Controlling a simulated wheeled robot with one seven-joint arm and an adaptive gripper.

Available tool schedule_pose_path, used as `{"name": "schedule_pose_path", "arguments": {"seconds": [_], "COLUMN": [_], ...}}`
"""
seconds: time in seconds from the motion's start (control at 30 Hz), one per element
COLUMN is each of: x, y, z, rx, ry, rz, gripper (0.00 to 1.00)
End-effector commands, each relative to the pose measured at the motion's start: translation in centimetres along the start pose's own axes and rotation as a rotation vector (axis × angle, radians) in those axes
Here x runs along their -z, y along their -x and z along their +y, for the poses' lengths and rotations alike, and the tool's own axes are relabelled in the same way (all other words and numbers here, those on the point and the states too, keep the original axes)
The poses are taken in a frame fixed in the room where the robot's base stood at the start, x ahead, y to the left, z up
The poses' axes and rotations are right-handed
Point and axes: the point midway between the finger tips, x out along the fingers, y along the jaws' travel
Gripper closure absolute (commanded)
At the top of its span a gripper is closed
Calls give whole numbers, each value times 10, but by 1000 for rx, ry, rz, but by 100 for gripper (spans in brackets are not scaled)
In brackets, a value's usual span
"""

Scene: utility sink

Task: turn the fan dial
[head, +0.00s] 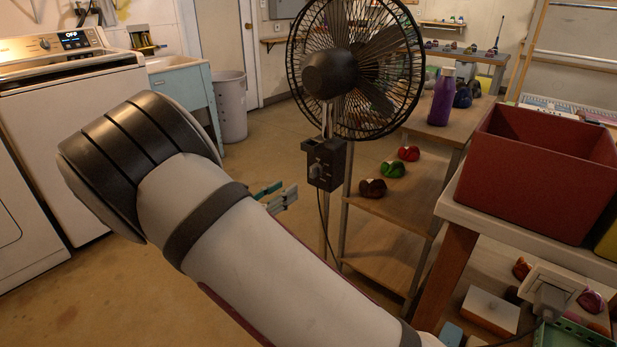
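The black pedestal fan (331,75) stands on a thin pole in the upper middle of the head view. Its dark control box (328,158) hangs on the pole below the fan head. The dial (315,171) is a small grey knob on the box's front face. My gripper (278,195) shows only as small grey and teal finger parts just past my arm, left of and a little below the box. A gap shows between the fingers and the dial in the picture. My arm hides the rest of the gripper, so its opening is unclear.
A wooden shelf (395,215) with red, green and brown items stands right of the fan pole. A red bin (540,165) sits on a table at right. Washer (75,120), sink (175,80) and grey trash can (230,105) are at left. A cord hangs below the box.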

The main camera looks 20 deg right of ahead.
Motion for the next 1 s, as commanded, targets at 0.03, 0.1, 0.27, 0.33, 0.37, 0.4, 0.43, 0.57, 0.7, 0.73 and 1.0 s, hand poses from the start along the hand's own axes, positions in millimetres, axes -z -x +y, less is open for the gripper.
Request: {"name": "schedule_pose_path", "arguments": {"seconds": [0.03, 0.1, 0.27, 0.33, 0.37, 0.4, 0.43, 0.57, 0.7, 0.73, 1.0], "x": [2, 2, 2, 2, 2, 2, 2, 1, 1, 1, 0], "y": [-12, -26, -57, -70, -75, -81, -85, -98, -106, -106, -107], "z": [-1, -1, -2, -1, -2, -2, -1, -1, -1, -1, -1], "rx": [5, 5, 5, 4, 5, 5, 4, 3, 2, 2, 2], "ry": [-1, -1, -2, -2, -2, -2, -2, -3, -2, -2, -2], "rz": [1, 0, 1, 2, 1, 1, 2, 2, 3, 3, 2], "gripper": [67, 67, 67, 67, 67, 67, 67, 67, 67, 67, 69]}}
